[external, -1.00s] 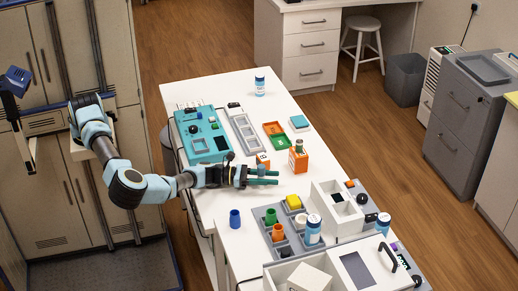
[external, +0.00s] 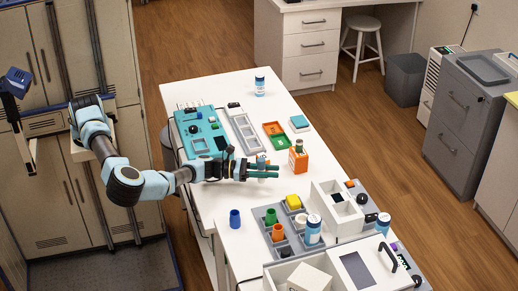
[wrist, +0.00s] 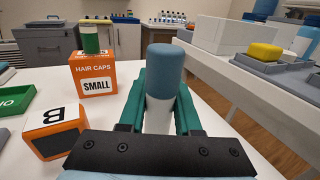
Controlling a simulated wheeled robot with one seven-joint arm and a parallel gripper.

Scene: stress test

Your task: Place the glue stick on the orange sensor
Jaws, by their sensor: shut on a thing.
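A white stick with a blue cap (wrist: 166,70), which I take as the glue stick, is upright between the green fingers of my gripper (wrist: 160,105). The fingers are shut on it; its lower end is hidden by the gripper. In the external view its blue cap (external: 262,157) shows just behind my gripper (external: 263,171), over the white table. A small orange block (wrist: 54,135) with a dark front and a white top marked "B" is close to the left of my gripper in the wrist view. It may be the orange sensor; I cannot be sure.
A green tray (wrist: 14,101) is at far left. White bins (external: 336,208) stand nearer the front.

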